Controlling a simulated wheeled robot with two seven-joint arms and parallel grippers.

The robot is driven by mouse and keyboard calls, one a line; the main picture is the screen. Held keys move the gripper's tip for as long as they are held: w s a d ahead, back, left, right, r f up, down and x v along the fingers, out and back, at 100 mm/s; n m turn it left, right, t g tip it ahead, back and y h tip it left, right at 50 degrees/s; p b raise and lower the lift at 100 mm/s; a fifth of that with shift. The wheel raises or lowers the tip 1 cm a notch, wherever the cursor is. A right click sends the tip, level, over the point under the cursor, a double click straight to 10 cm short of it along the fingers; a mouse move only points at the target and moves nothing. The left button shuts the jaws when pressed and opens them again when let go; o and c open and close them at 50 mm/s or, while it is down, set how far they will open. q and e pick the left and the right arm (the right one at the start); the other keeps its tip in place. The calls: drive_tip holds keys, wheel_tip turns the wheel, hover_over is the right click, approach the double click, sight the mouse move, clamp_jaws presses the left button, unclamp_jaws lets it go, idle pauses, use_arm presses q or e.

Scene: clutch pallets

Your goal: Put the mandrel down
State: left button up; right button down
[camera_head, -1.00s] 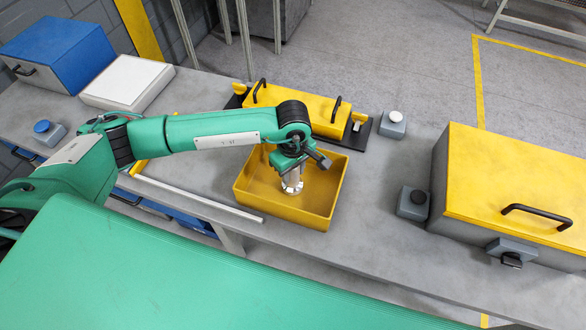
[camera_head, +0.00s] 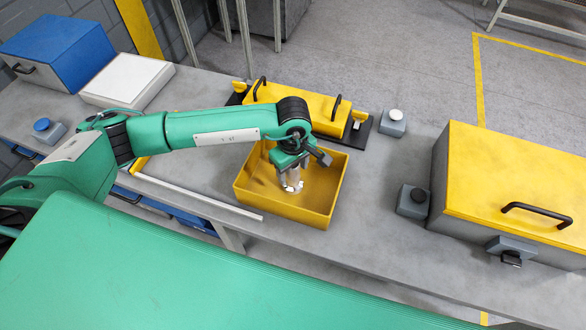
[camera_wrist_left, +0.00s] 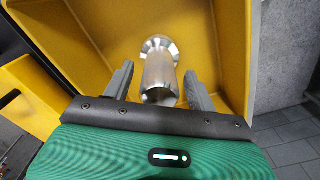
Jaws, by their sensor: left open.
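The mandrel (camera_head: 292,183) is a shiny silver metal cylinder with a wider flanged end. It is inside the yellow bin (camera_head: 255,198), with its flange toward the bin floor. My left gripper (camera_head: 292,170) reaches down into the bin over the mandrel. In the left wrist view the mandrel (camera_wrist_left: 160,75) lies between the two grey fingers of my left gripper (camera_wrist_left: 160,88), with a gap at each side. The fingers are open. My right gripper is not in view.
A yellow box with black handles (camera_head: 300,108) stands just behind the bin. A large yellow-topped box (camera_head: 510,190) and a button box (camera_head: 413,201) stand to the right. A white box (camera_head: 126,82) and a blue box (camera_head: 58,52) are at the left. Bare bench (camera_head: 375,190) lies right of the bin.

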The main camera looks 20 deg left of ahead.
use_arm(q)
wheel_tip(320, 180, up, 10)
drive_tip(key=b, duration=0.3)
drive_tip(key=shift+r, duration=0.65)
